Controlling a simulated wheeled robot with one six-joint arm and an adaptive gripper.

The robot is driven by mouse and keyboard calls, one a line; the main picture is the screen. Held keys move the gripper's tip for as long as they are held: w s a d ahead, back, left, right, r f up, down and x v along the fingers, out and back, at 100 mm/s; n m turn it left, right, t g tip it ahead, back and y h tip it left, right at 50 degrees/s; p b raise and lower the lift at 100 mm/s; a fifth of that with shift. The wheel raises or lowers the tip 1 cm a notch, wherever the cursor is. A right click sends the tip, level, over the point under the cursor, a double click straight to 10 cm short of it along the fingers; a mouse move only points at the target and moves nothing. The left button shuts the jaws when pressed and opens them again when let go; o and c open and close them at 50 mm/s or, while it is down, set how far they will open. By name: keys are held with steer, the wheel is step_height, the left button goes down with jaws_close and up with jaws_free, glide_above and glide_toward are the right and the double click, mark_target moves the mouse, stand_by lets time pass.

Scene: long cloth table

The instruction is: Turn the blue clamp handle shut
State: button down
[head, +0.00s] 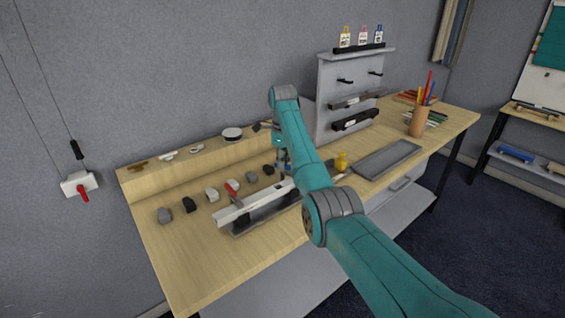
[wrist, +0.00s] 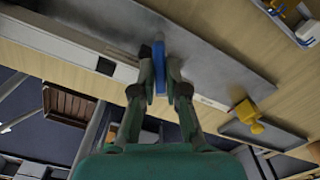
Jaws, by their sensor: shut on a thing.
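The blue clamp handle (wrist: 159,48) shows in the wrist view as a narrow blue bar between the two fingers of my gripper (wrist: 160,66). The fingers are closed on its sides. The handle stands at a white bar (wrist: 70,46), which runs behind the fingers. In the head view my gripper (head: 283,163) is low over the far end of the white bar (head: 255,206), and my arm hides part of it. Only bits of blue show there, so the handle's angle is hard to tell. A red handle (head: 232,187) sits near the bar's other end.
Several small grey, black and white blocks (head: 188,205) line the table (head: 165,245) behind the bar. A yellow object (head: 341,161) and a grey tray (head: 388,159) are to the right. A pencil cup (head: 419,122) and a grey rack (head: 340,75) stand farther back.

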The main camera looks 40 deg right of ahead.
steer(key=m, duration=0.5)
steer(key=shift+m, duration=0.4)
stand_by(0.4)
steer(key=c, duration=1.2)
jaws_free()
